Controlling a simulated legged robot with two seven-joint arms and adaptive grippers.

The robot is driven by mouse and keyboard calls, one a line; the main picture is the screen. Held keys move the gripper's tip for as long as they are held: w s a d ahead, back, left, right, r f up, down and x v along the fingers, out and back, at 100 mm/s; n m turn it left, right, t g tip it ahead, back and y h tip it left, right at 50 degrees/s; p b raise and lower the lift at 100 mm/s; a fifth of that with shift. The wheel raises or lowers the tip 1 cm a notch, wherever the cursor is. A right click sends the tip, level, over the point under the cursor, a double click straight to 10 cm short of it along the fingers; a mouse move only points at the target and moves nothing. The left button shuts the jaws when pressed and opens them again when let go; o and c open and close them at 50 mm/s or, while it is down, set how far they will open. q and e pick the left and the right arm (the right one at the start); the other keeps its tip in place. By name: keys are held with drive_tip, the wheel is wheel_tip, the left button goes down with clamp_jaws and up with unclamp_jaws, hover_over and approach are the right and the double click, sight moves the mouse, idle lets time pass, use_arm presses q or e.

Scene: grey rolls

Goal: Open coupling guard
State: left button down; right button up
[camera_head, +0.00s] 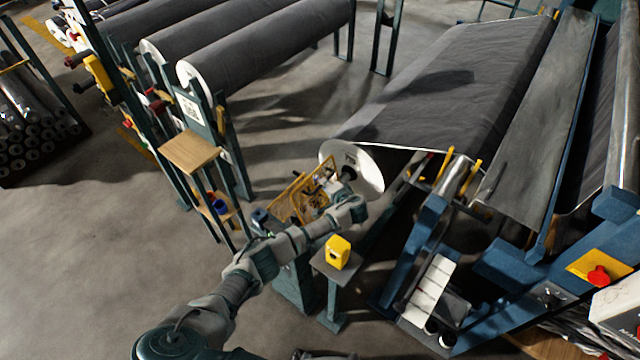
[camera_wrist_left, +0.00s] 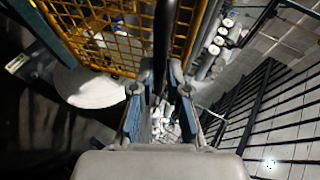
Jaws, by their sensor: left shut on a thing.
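The coupling guard is a yellow mesh cage (camera_head: 288,203) beside the white end of the big grey roll (camera_head: 368,172). In the left wrist view its yellow mesh (camera_wrist_left: 112,38) fills the upper left, with pale parts behind it. My left gripper (camera_head: 334,193) is at the guard's right side, partly hidden by my own wrist. In the left wrist view the gripper (camera_wrist_left: 162,82) has its fingers on either side of a dark upright bar (camera_wrist_left: 162,40) in front of the mesh, and is shut on it. How the bar joins the guard is unclear. My right gripper is not in view.
A yellow box (camera_head: 338,252) stands on a small post just right of my left forearm. A wooden shelf (camera_head: 189,151) on a rack is left of the guard. A blue machine frame (camera_head: 425,250) stands right. Open floor (camera_head: 90,240) lies left.

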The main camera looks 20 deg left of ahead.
use_arm(q)
drive_tip(key=s+d+f+t+y+b, duration=0.1)
drive_tip(key=s+d+b, duration=0.1)
drive_tip(key=d, duration=0.4)
drive_tip(key=shift+f+m+y+b, duration=0.2)
drive_tip(key=shift+m+y+b, duration=0.2)
drive_tip(key=c, duration=1.2)
unclamp_jaws()
drive_tip(key=shift+a+f, duration=0.2)
drive_tip(key=shift+a, duration=0.15)
drive_tip(key=v, duration=1.2)
drive_tip(key=shift+w+d+f, duration=0.1)
drive_tip(key=shift+d+f, duration=0.1)
drive_tip(key=shift+f, duration=0.1)
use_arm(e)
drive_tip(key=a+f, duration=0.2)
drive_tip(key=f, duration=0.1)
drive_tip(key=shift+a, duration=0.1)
